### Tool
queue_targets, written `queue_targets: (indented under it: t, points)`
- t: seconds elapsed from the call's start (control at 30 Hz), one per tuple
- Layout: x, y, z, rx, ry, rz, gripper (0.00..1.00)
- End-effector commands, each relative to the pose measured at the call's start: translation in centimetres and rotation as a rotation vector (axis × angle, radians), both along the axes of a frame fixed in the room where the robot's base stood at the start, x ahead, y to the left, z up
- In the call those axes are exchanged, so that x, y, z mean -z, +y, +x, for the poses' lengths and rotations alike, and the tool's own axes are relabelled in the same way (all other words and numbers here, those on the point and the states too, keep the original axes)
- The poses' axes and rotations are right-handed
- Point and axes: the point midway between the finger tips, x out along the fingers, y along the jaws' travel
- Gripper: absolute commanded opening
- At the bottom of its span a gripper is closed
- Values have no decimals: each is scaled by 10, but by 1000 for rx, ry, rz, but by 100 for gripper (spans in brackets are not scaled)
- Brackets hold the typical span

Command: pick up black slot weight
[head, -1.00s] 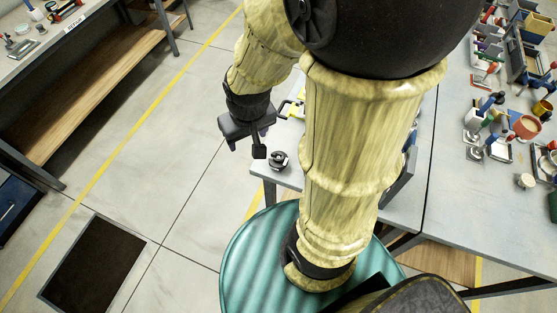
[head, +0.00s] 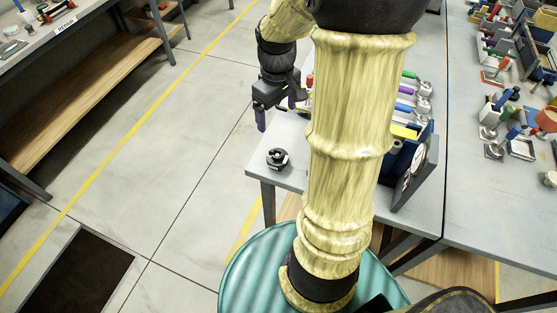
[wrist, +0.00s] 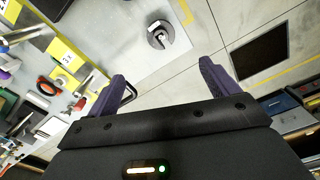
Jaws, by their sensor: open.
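The black slot weight (head: 278,158) is a small round dark disc with a slot, lying near the corner of the grey table. It also shows in the wrist view (wrist: 160,36), above and between my fingers, with its slot visible. My gripper (head: 276,116) is open and empty, with purple fingers. It is above the back of the table's left edge, farther back than the weight and apart from it. In the wrist view my gripper (wrist: 168,80) has its two fingers spread wide.
The grey table (head: 262,172) carries a dark blue box-like stand (head: 412,172) and several coloured-handled tools right of my arm. Yellow number cards (wrist: 68,56) stand left of the weight in the wrist view. Open floor (head: 190,150) lies left of the table.

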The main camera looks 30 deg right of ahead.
Motion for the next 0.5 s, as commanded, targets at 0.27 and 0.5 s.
queue_targets:
  t: [0.27, 0.5]
  points:
    - [18, 0, -1, 1, 3, 1, 87]
    - [60, 1, -1, 0, 5, 2, 87]
